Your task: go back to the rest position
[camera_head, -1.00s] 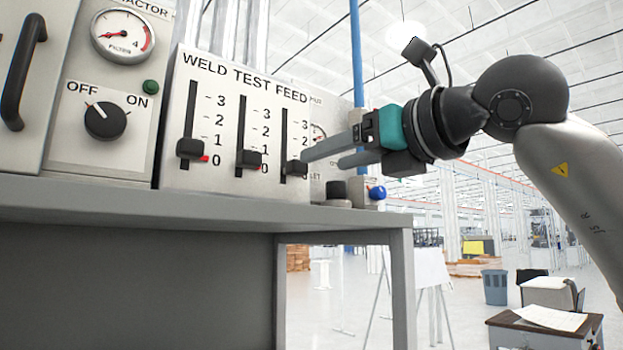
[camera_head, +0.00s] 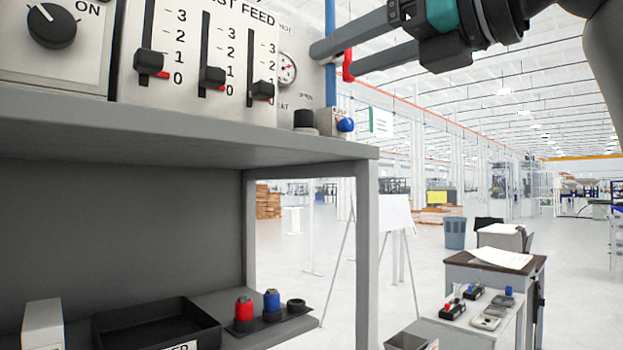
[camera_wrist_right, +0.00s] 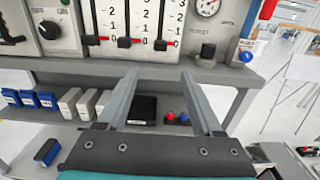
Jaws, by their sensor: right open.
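My right gripper (camera_head: 345,60) is at the top of the head view, to the right of the slider panel (camera_head: 240,40) and in front of the far background. Its two grey fingers point left, apart and empty. In the right wrist view the open fingers (camera_wrist_right: 160,85) reach toward the bench shelf, with nothing between them. The panel has three black sliders, the left one (camera_head: 150,63), the middle one (camera_head: 212,77) and the right one (camera_head: 262,90), all low on their scales. The fingers appear clear of them. My left gripper is not seen.
A grey bench (camera_head: 180,142) carries the panels, a rotary knob (camera_head: 52,26) and a blue button (camera_head: 345,125). Below are a black tray (camera_head: 155,328) and red and blue cylinders (camera_head: 272,300). A side table (camera_head: 495,262) stands at the right. The floor between is open.

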